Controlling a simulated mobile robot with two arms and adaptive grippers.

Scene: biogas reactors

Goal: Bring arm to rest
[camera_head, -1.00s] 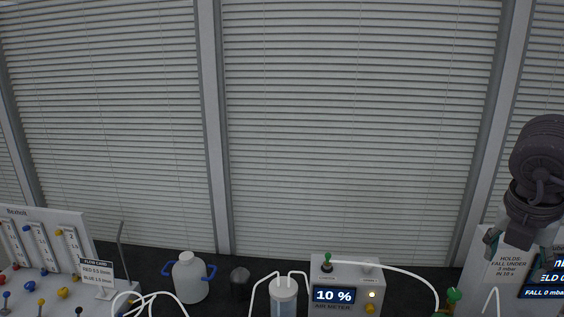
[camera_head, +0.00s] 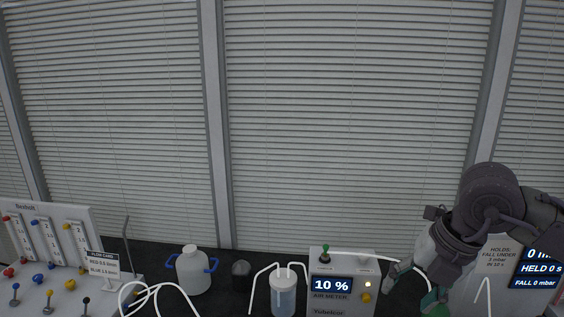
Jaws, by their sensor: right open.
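My right gripper (camera_head: 411,287) is at the lower right, its arm coming in from the right edge. Its fingers are apart, with greenish pads, and nothing shows between them. It hangs in front of the space between the air meter (camera_head: 343,287) and the display panel at the far right. Whether it touches the white tube behind it I cannot tell. My left gripper is not in view.
A flow panel (camera_head: 52,238) with coloured knobs stands at left beside a flow card (camera_head: 103,266). A white bottle (camera_head: 190,272), a dark cup (camera_head: 241,275) and a tubed vessel (camera_head: 284,296) stand along the bench. A pressure display (camera_head: 540,268) is at right.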

